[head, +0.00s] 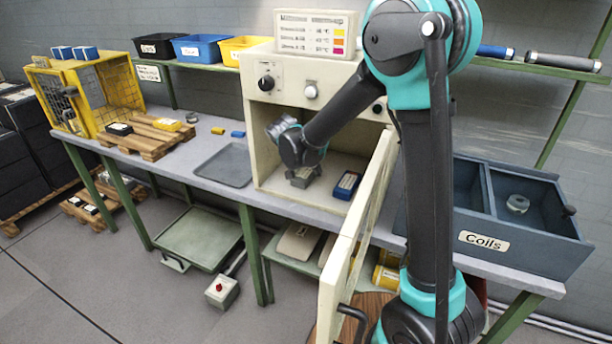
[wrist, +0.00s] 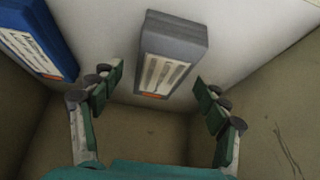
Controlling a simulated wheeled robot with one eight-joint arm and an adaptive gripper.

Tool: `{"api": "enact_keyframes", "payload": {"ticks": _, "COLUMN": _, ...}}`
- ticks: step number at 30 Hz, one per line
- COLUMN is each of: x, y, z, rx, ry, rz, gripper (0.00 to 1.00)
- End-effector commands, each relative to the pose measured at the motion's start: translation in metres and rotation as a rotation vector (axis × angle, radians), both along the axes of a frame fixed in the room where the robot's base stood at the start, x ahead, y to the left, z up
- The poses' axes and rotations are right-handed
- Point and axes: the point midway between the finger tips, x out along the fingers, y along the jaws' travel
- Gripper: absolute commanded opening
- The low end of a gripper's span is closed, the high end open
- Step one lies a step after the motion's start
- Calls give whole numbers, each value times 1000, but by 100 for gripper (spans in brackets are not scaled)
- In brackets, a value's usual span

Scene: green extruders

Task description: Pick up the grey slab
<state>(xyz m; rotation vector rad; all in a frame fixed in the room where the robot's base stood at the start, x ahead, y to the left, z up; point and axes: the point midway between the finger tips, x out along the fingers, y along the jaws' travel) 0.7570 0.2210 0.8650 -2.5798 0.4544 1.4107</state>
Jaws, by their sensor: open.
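The grey slab (wrist: 173,54) is a small grey block with a pale, lined label and an orange patch. It lies on the light floor of the cream cabinet (head: 268,134), and in the head view the slab (head: 303,178) is partly hidden below my arm's end. In the wrist view my gripper (wrist: 160,90) is open, its two green-padded fingers on either side of the slab's near end. The fingers are apart from the slab, with nothing between the tips but floor and the slab's end.
A blue block (head: 347,185) lies right of the slab inside the cabinet; it shows close to one finger in the wrist view (wrist: 38,38). The cabinet door (head: 354,236) stands open. A grey tray (head: 226,165) and a coils bin (head: 535,238) flank the cabinet.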

Motion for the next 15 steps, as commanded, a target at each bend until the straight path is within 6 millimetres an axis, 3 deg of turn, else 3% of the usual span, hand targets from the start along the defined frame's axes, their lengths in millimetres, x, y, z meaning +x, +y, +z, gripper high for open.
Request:
{"api": "enact_keyframes", "payload": {"ticks": 11, "x": 6, "y": -2, "z": -10, "rx": 0, "ry": 0, "rz": 0, "gripper": 75}}
{"api": "enact_keyframes", "payload": {"ticks": 15, "x": 6, "y": -2, "z": -10, "rx": 0, "ry": -1, "rz": 0, "gripper": 59}}
